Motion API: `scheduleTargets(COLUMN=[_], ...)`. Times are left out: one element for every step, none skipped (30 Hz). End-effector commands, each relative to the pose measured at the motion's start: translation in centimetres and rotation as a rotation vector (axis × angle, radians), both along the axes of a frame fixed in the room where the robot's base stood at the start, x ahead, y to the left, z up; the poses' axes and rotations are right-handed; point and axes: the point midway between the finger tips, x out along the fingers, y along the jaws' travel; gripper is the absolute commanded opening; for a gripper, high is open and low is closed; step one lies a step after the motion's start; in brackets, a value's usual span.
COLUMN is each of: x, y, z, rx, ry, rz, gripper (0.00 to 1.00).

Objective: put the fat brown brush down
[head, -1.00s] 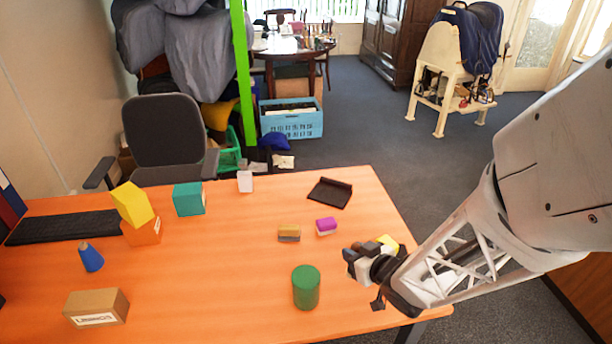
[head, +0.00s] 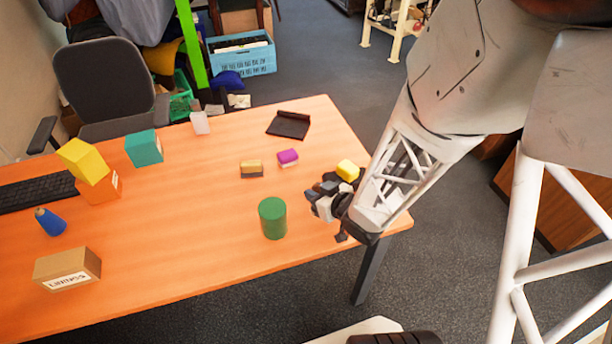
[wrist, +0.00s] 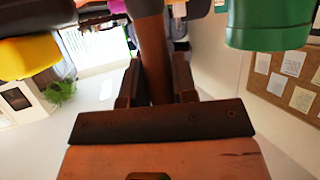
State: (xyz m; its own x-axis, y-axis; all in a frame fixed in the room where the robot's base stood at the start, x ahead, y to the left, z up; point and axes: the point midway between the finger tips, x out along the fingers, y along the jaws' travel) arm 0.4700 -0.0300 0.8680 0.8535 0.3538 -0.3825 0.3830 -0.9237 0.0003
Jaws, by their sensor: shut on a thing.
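My gripper (head: 322,200) is low over the right part of the orange desk (head: 190,235). It is just right of the green cylinder and near the yellow block. In the wrist view its dark fingers (wrist: 157,82) are shut on a brown shaft, which I take to be the fat brown brush (wrist: 152,50). The brush runs away from the fingers toward the top of that picture. Its far end is cut off or unclear there. In the head view I cannot make the brush out clearly from the gripper, nor tell whether it touches the desk.
The green cylinder (head: 272,218) stands close left of my gripper, and the yellow block (head: 347,170) lies close behind it. A purple block (head: 287,157), a tan-and-grey block (head: 251,169) and a black tray (head: 289,125) lie farther back. The desk's front left-centre is clear.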

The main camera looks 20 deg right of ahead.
Motion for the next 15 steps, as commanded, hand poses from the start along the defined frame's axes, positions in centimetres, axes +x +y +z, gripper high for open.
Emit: scheduleTargets(x=[0.0,0.0,0.0,0.0,0.0,0.0,0.0,0.0,0.0,0.0,0.0,0.0,0.0,0.0,0.0], y=[0.0,0.0,0.0,0.0,0.0,0.0,0.0,0.0,0.0,0.0,0.0,0.0,0.0,0.0,0.0], z=[-0.7,-1.1,-1.5,-1.8,-2.0,-2.3,-2.4,-2.5,-2.5,-2.5,-2.5,-2.5,-2.5,-2.5,-2.5], rx=[0.001,0.001,0.002,0.001,0.001,0.000,0.000,0.000,0.000,0.000,0.000,0.000,0.000,0.000,0.000], ry=[0.003,0.003,0.003,0.004,0.003,0.001,0.001,0.000,0.000,0.000,0.000,0.000,0.000,0.000,0.000], rz=[0.000,0.000,-0.001,-0.001,-0.001,0.000,0.000,0.000,0.000,0.000,0.000,0.000,0.000,0.000,-0.001], gripper=[0.00,0.00,0.00,0.00,0.00,0.00,0.00,0.00,0.00,0.00,0.00,0.00,0.00,0.00,0.00])
